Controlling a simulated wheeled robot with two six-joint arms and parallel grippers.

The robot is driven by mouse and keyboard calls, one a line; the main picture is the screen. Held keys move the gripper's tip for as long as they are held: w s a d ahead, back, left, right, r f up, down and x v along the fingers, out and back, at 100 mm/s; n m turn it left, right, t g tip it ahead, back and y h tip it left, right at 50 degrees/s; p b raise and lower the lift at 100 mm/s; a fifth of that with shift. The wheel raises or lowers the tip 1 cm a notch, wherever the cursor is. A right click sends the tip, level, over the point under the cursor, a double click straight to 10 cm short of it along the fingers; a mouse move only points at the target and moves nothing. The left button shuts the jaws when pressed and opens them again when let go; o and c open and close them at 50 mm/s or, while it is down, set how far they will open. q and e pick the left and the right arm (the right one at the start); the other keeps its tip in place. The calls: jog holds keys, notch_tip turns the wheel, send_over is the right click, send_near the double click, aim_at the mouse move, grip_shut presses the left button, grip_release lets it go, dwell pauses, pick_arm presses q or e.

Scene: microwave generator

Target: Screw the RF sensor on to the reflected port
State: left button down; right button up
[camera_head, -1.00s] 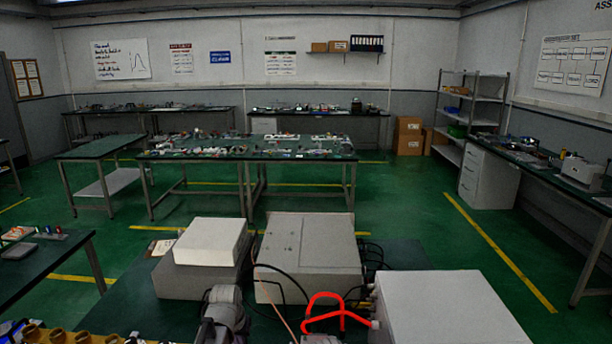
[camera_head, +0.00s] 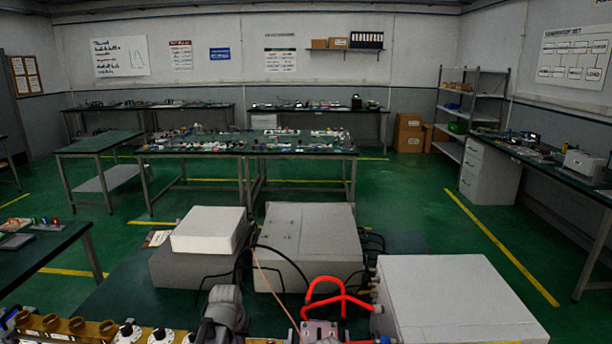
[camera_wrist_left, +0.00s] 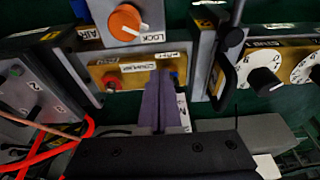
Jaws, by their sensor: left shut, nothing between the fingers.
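My left gripper (camera_wrist_left: 160,108) shows in the left wrist view with its two grey-purple fingers shut together and nothing between them. The fingertips are in front of a brass-coloured panel (camera_wrist_left: 135,62) that carries a red fitting, a blue fitting and small white labels. Whether the fingertips touch the panel I cannot tell. Neither the RF sensor nor the reflected port can be made out for certain. In the head view a brass panel (camera_head: 62,326) with several round fittings lies at the lower left. My right gripper is not in view.
An orange knob (camera_wrist_left: 126,20) and white dials (camera_wrist_left: 263,82) sit around the fingers in the wrist view. A red cable (camera_head: 326,281) loops between a grey box (camera_head: 308,225) and a white box (camera_head: 445,290) on the bench. Black cables lie nearby.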

pick_arm(q)
jog(key=shift+w+a, duration=0.1)
jog(key=shift+w, duration=0.2)
jog(key=shift+a, duration=1)
dwell(0.7)
jog(key=shift+s+a, duration=0.15)
jog(key=shift+s, duration=0.2)
jog(key=shift+r, duration=0.1)
jog(key=p+v, duration=0.2)
jog(key=p, duration=0.1)
jog(key=w+p+v, duration=0.1)
jog(key=p+v, duration=0.2)
jog(key=shift+r, duration=0.45)
jog(key=shift+w, duration=0.1)
